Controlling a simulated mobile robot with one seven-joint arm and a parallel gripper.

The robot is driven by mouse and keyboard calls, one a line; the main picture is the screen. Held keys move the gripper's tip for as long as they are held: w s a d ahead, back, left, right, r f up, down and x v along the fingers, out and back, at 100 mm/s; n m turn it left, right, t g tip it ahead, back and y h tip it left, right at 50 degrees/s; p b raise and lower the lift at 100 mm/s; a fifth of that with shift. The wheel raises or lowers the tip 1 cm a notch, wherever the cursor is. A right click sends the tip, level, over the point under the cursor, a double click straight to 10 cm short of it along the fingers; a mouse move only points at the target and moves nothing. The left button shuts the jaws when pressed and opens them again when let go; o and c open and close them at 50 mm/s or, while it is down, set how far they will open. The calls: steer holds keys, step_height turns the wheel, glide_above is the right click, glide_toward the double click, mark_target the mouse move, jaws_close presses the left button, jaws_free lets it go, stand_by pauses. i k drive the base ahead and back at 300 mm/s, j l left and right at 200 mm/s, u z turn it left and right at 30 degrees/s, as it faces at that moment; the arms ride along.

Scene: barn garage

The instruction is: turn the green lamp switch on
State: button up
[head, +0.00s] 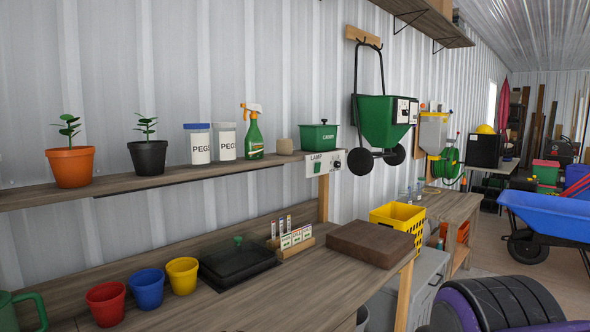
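A white panel marked LAMP (326,157) is fixed at the right end of the wall shelf, under a green box. A small green switch (317,168) is on the left of the panel, below the lettering. A dark round knob (337,165) is at the right of the panel. The switch is too small to tell its position. No lit lamp shows.
The wall shelf (125,186) holds pots, jars and a spray bottle. The workbench (270,300) below holds coloured pots, a black tray and a brown block (370,243). A green spreader (382,120) hangs right of the panel. A purple and black ribbed shape fills the lower right.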

mark_target(317, 165)
steer(key=i+l+u, duration=0.15)
steer(key=u, duration=0.8)
steer(key=l+u, duration=0.3)
steer(key=i+l+u, duration=0.1)
steer(key=l+u, duration=0.2)
steer(key=l, duration=0.15)
steer(key=l+u, duration=0.3)
steer(key=l, duration=1.25)
steer(key=l+u, duration=0.1)
steer(key=l, duration=0.65)
steer(key=k+l+z, duration=0.2)
steer(key=k, duration=0.25)
steer(key=i+j+u, duration=0.1)
steer(key=i+j, duration=0.05)
steer(key=i, duration=0.1)
